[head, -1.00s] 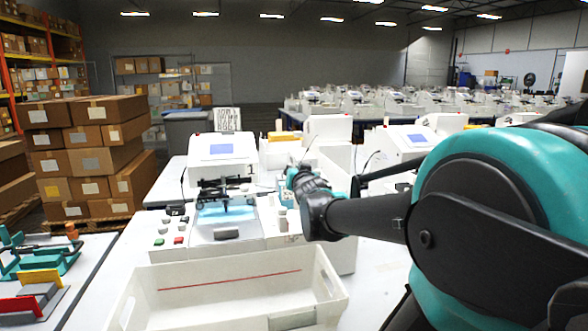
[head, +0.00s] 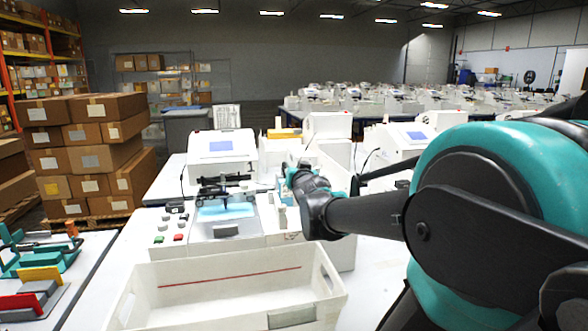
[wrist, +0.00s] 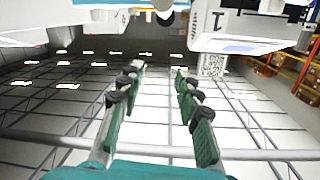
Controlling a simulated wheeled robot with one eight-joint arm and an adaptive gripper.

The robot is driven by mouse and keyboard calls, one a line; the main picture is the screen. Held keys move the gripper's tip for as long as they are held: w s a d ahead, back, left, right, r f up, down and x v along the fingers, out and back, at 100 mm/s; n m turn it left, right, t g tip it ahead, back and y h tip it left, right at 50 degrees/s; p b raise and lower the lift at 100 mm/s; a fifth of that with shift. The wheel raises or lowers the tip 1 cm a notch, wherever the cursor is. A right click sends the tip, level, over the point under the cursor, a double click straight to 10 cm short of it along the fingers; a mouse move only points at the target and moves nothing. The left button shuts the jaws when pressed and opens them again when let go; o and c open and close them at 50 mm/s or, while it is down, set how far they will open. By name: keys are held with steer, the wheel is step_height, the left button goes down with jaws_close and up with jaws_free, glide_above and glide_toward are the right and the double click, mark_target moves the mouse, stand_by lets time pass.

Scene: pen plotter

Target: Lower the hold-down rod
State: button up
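The pen plotter (head: 222,148) is a white machine with a blue screen, standing on the white table. A dark bar assembly (head: 224,182) lies across it above the light-blue lit bed (head: 222,210). I take this to be where the hold-down rod is, but cannot clearly pick the rod out. My gripper (head: 290,172) is to the right of the bar, apart from it and partly hidden by my arm. In the wrist view my gripper (wrist: 158,78) has its two green-padded fingers spread, with nothing between them. The rod is not clear there.
A white open bin (head: 235,283) with a red line stands in front of the plotter. Red and green buttons (head: 170,238) are on the plotter's front left. Stacked cartons (head: 90,155) are at left. A teal fixture (head: 40,258) is on the left table.

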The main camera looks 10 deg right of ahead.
steer(key=shift+s, duration=0.1)
steer(key=s, duration=1.1)
steer(key=shift+s+a+r, duration=0.35)
steer(key=shift+s, duration=0.05)
